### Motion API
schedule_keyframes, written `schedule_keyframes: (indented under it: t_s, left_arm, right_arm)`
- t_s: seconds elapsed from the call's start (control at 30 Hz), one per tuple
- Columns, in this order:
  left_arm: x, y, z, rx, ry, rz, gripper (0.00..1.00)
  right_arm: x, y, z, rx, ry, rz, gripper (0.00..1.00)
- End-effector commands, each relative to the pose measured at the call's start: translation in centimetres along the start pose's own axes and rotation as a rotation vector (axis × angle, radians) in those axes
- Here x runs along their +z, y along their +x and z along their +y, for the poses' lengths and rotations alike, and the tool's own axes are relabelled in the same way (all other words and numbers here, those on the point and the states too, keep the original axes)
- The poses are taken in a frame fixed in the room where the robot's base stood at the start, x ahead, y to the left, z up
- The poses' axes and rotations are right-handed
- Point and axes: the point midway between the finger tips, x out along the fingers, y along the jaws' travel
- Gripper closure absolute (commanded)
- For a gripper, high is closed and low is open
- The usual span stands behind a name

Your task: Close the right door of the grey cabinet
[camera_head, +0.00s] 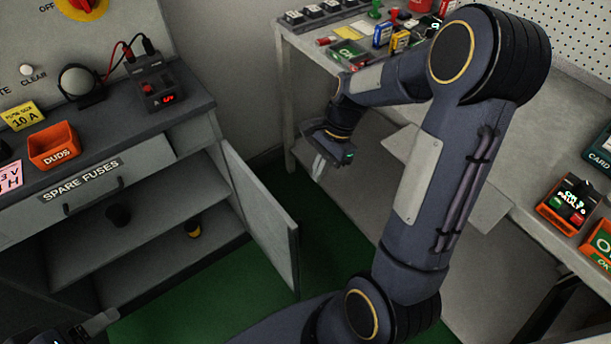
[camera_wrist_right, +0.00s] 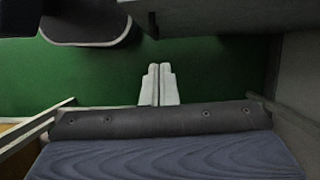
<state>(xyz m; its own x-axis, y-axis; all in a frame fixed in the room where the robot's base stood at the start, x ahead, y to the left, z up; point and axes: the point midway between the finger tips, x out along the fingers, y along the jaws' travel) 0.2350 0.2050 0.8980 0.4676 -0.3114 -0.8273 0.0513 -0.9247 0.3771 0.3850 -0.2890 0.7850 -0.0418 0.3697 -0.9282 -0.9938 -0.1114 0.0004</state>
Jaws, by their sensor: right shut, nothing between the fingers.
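The grey cabinet (camera_head: 195,135) stands at the left in the head view. Its right door (camera_head: 262,218) stands open, swung out toward the front right, so the shelves inside show. My right gripper (camera_head: 318,172) is to the right of the door and beyond it, apart from it in the picture. In the right wrist view its two pale fingers (camera_wrist_right: 158,85) are together with nothing between them, over the green floor. Part of my left gripper (camera_head: 98,324) shows at the bottom left edge, below the cabinet; its jaw state is unclear.
A drawer marked SPARE FUSES (camera_head: 85,190) is above the shelves. A workbench (camera_head: 500,185) with small parts is at the right. Green floor (camera_head: 315,215) is clear between door and bench.

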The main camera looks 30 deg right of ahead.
Motion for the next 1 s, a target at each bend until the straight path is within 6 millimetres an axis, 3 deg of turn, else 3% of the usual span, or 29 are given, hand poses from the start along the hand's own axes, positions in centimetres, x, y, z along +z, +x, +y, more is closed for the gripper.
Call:
schedule_keyframes:
  t_s: [0.17,0.53,0.7,1.0]
  left_arm:
    - [0.3,0.6,-0.3,0.0,0.0,0.0,0.3]
    - [1.0,1.9,-0.9,0.0,0.0,0.0,0.3]
    - [0.9,1.8,-0.8,0.0,0.0,0.0,0.3]
    - [0.9,1.8,-0.8,0.0,0.0,0.0,0.3]
  right_arm:
    - [-0.1,2.4,0.1,0.006,0.003,-0.003,1.0]
    - [-0.1,10.2,0.1,0.005,0.002,-0.002,1.0]
    - [2.4,10.9,0.1,0.002,-0.004,-0.001,1.0]
    - [3.8,11.4,0.1,0.001,-0.001,0.0,1.0]
